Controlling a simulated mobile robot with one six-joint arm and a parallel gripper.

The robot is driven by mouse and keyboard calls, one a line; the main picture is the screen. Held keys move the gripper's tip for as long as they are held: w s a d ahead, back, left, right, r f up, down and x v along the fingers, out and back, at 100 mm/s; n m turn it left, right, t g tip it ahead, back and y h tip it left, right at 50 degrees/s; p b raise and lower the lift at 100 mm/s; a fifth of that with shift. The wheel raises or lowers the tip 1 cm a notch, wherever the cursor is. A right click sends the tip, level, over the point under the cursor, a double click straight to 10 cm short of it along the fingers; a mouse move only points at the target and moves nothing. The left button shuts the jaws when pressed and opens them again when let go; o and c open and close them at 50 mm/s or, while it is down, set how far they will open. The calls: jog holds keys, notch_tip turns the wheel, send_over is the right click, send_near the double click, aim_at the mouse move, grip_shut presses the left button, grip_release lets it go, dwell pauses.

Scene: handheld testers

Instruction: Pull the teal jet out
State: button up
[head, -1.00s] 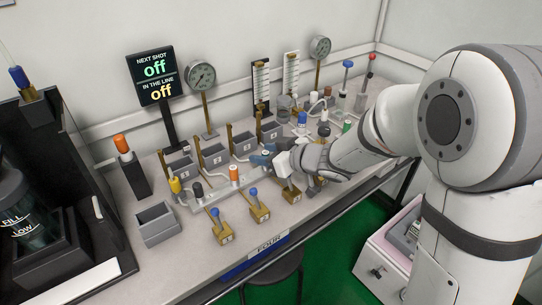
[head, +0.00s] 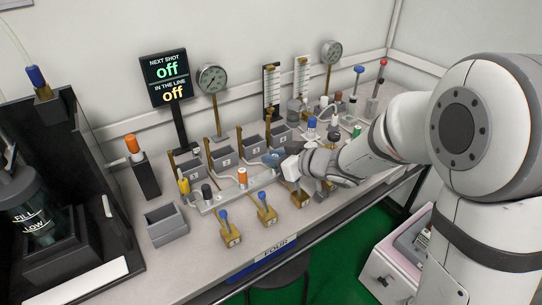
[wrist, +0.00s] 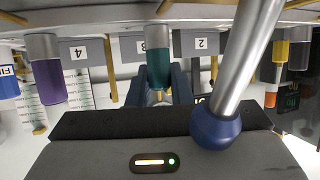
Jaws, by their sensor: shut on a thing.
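The teal jet (wrist: 158,68) is a teal cylinder with a grey metal end at the middle of the wrist view. My gripper (wrist: 159,88) has its blue fingers around it, shut on it. In the head view my gripper (head: 272,158) reaches in over the bench among the row of jets and grey bins. The jet is hidden there behind the gripper and wrist. I cannot tell whether the jet is still seated in its socket.
A blue-knobbed lever (wrist: 215,128) stands very close to my wrist. A purple jet (wrist: 48,80) and an orange jet (head: 242,177) are in the same row. Numbered grey bins (head: 226,155) stand behind. A display (head: 168,80) reads off. An empty grey tray (head: 167,225) sits front left.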

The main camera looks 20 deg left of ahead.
grip_shut()
jog(key=shift+r, duration=0.15)
jog(key=shift+r+p, duration=2.45)
jog(key=shift+p, duration=0.35)
jog(key=shift+s+f, duration=0.1)
jog(key=shift+s, duration=0.05)
